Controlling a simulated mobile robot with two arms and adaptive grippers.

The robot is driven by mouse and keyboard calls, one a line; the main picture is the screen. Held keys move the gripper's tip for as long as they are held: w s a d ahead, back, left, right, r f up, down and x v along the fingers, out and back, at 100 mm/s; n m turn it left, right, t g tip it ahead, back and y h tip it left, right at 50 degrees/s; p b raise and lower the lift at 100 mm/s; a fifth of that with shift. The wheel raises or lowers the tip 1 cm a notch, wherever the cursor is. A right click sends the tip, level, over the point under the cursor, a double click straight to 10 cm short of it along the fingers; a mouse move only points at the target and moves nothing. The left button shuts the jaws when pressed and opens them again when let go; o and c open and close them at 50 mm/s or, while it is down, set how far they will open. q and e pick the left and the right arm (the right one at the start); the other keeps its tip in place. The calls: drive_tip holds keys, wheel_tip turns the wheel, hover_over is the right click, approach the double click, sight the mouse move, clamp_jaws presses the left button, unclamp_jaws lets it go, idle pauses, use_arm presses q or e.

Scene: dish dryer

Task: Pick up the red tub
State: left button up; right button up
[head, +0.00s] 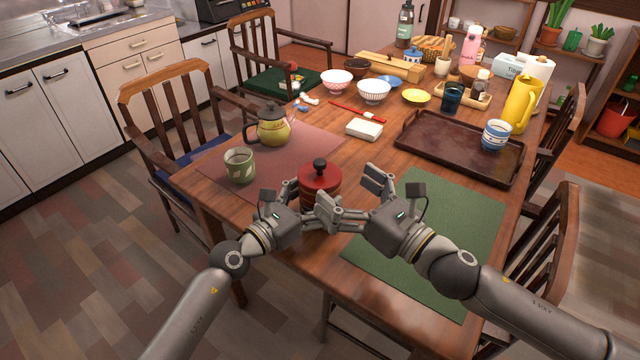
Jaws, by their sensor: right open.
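The red tub (320,180), a round lidded pot with a black knob on top, stands upright on the near part of the wooden table. Its lower front is hidden by my gripper fingers. My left gripper (306,202) is at its near left side, with its fingers spread, one by the tub's left side and one in front. My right gripper (354,195) is open at its near right side, with one finger to the right and one in front. The front fingers of both grippers overlap in the picture. I cannot tell whether any finger touches the tub.
A red-brown mat (220,160) at left bears a green cup (240,166) and a yellow teapot (272,128). A green mat (440,225) at right is bare apart from my arm over it. A dark tray (440,153) lies behind it. Bowls and bottles crowd the far end.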

sight(322, 172)
drive_tip(key=w+a+f, duration=0.1)
drive_tip(key=w, duration=0.2)
drive_tip(key=w+a+f+h, duration=0.1)
drive_tip(key=w+a, duration=0.1)
drive_tip(key=w+a+f+h, duration=0.1)
drive_tip(key=w, duration=0.2)
drive_tip(key=shift+w+a+t, duration=0.25)
drive_tip(key=shift+w+t, duration=0.05)
drive_tip(key=shift+t, duration=0.1)
drive_tip(key=c, duration=1.2)
